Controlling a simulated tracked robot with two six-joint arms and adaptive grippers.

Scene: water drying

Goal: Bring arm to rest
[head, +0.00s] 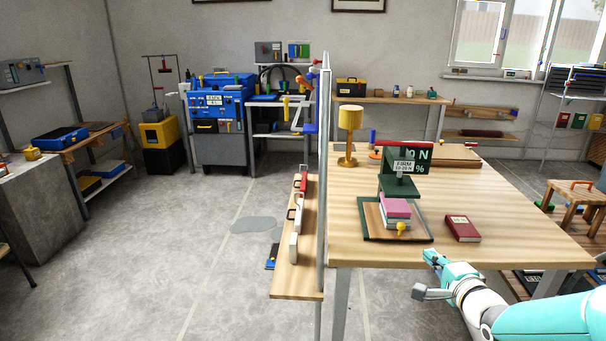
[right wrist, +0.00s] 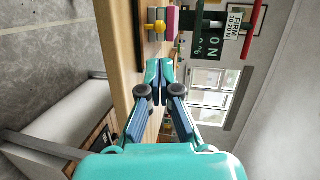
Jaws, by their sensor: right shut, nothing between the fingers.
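My right gripper (head: 430,258) is at the front edge of the wooden table (head: 540,235), just in front of the red book and the tray. In the right wrist view its two fingers (right wrist: 159,72) are together with nothing between them. The right arm, teal and white, comes in from the lower right of the head view. My left arm and left gripper are not in view.
The table holds a wood tray (head: 375,222) with a pink block stack (head: 396,207), a green press with a FIRM sign (head: 403,167), a red book (head: 462,228) and a yellow lamp (head: 350,120). A puddle (head: 254,225) lies on the open floor at left. A narrow shelf (head: 293,280) adjoins the table.

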